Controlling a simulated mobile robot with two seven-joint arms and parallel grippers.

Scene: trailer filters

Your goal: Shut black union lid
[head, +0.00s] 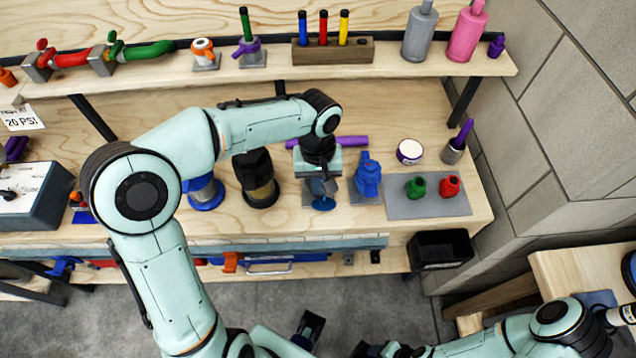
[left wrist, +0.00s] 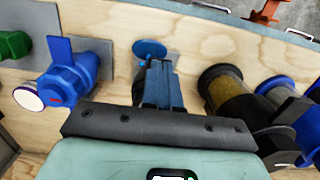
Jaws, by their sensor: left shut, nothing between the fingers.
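A filter housing with a black upper part (head: 252,163), an amber middle and a black base stands on the bench. It also shows at the right in the left wrist view (left wrist: 226,88). I cannot tell which black part is the union lid, or whether it is open or shut. My left gripper (head: 323,187) is shut and empty, pointing down right of the black housing and apart from it. Its fingers (left wrist: 158,84) are close to a round blue part (head: 323,203), seen just past the fingertips in the left wrist view (left wrist: 150,48); contact is unclear.
A blue-based filter (head: 205,192) stands left of the black one. A blue valve (head: 368,175) is right of my gripper, with a grey plate (head: 420,205) holding green and red fittings beyond. A purple rod (head: 352,141) lies behind. A shelf (head: 390,70) runs above.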

